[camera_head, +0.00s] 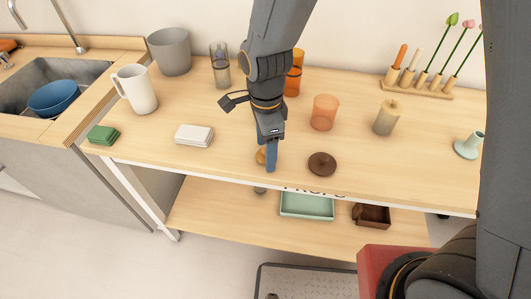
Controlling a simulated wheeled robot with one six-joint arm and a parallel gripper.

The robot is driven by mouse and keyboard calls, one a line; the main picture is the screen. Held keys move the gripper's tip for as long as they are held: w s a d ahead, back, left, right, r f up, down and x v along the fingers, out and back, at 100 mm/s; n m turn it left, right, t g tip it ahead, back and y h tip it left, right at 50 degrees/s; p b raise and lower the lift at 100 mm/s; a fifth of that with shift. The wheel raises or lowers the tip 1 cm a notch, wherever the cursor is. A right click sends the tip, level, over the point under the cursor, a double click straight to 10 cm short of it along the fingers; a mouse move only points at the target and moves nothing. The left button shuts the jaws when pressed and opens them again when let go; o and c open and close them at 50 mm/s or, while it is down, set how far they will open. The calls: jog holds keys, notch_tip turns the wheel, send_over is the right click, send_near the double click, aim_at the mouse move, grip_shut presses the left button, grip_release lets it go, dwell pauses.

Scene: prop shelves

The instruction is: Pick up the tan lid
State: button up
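A small tan lid (261,156) lies near the front edge of the wooden tabletop, partly hidden by my gripper. My gripper (270,164) points down from above, with a blue finger just to the right of the tan lid. The fingers overlap in this view, so I cannot tell whether they are open or shut, or whether they touch the lid. A dark brown round lid with a knob (322,163) lies to the right of my gripper.
An orange cup (323,113) and a tan lidded jar (387,118) stand behind the brown lid. White stacked pieces (194,135) lie left of my gripper. A mint tray (307,206) and a brown box (371,215) are on the lower shelf. The front right tabletop is mostly clear.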

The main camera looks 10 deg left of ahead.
jog(key=shift+f, duration=0.25)
jog(key=shift+c, duration=0.4)
jog(key=c, duration=1)
